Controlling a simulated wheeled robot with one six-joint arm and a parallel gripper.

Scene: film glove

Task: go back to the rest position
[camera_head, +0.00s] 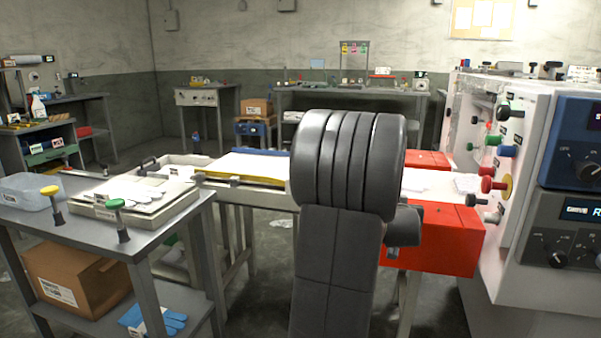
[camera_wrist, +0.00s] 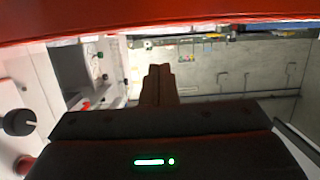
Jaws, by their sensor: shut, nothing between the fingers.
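My arm stands raised in the middle of the head view, its dark ribbed joint in front of the red box (camera_head: 440,235). My gripper is hidden behind the arm there. In the wrist view, my gripper (camera_wrist: 158,72) points away from the camera with its dark fingers together and nothing between them. A red surface (camera_wrist: 150,22) fills the top edge of that view, close to the camera. I cannot tell how far the fingers are from it.
A grey table (camera_head: 150,240) with a clear tub (camera_head: 28,192) and a white tray (camera_head: 135,198) stands at left. A cardboard box (camera_head: 75,285) and blue gloves (camera_head: 150,322) lie on its lower shelf. A white control cabinet (camera_head: 520,190) with coloured knobs stands close at right.

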